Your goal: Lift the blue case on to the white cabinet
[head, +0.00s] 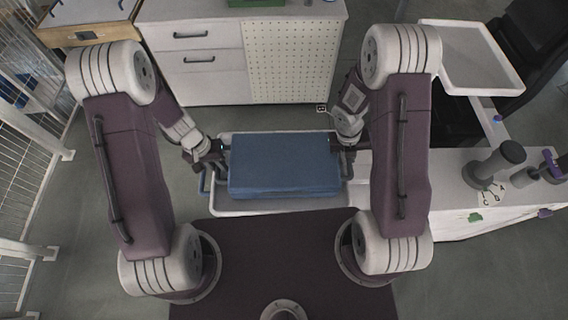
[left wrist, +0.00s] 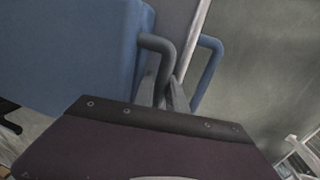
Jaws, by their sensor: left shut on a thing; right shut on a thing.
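The blue case (head: 284,163) lies flat over a white tray-like cart top (head: 290,206) in front of me, between my two grippers. My left gripper (head: 217,155) is at the case's left side, shut on its dark grey handle; the handle (left wrist: 156,43) and the case (left wrist: 65,50) also show in the left wrist view. My right gripper (head: 341,149) is shut at the case's right side; its grip is mostly hidden. The white cabinet (head: 195,62), with drawers and a perforated panel, stands beyond the case. I cannot tell whether the case touches the tray.
A green box (head: 256,2) stands at the back of the cabinet top. A white bench (head: 450,190) with grey and purple items and a raised white tray (head: 470,55) are at the right. A wire fence (head: 25,170) is at the left. Clear floor lies before the cabinet.

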